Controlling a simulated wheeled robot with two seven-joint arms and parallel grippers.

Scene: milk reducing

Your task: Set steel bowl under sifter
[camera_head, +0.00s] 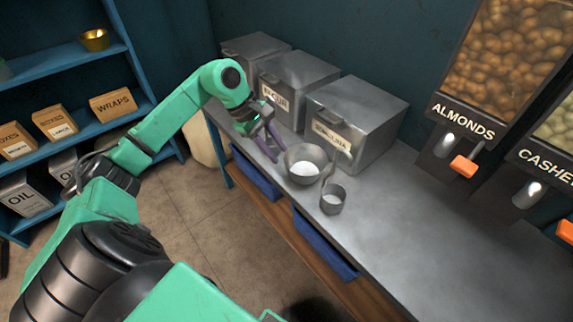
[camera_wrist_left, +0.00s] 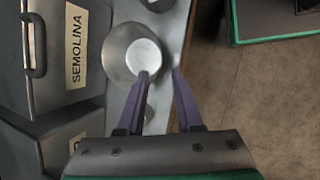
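A steel bowl (camera_head: 304,153) with white contents stands on the steel counter, in front of the bins. It also shows in the left wrist view (camera_wrist_left: 117,60). A small round metal vessel with a handle (camera_head: 332,203), possibly the sifter, stands just to the right of the bowl and has something pale inside. My left gripper (camera_head: 276,151) is open beside the bowl's left side. In the left wrist view, one purple finger overlaps the bowl's near rim and the other is outside it; I cannot tell whether they touch it. My right gripper is not in view.
Lidded metal bins stand along the wall, the nearest labelled semolina (camera_head: 360,113). Almond (camera_head: 510,60) and cashew dispensers hang at the right. The counter (camera_head: 430,240) is clear at the right. Blue bins (camera_head: 322,243) sit below it. A blue shelf (camera_head: 75,60) is at the left.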

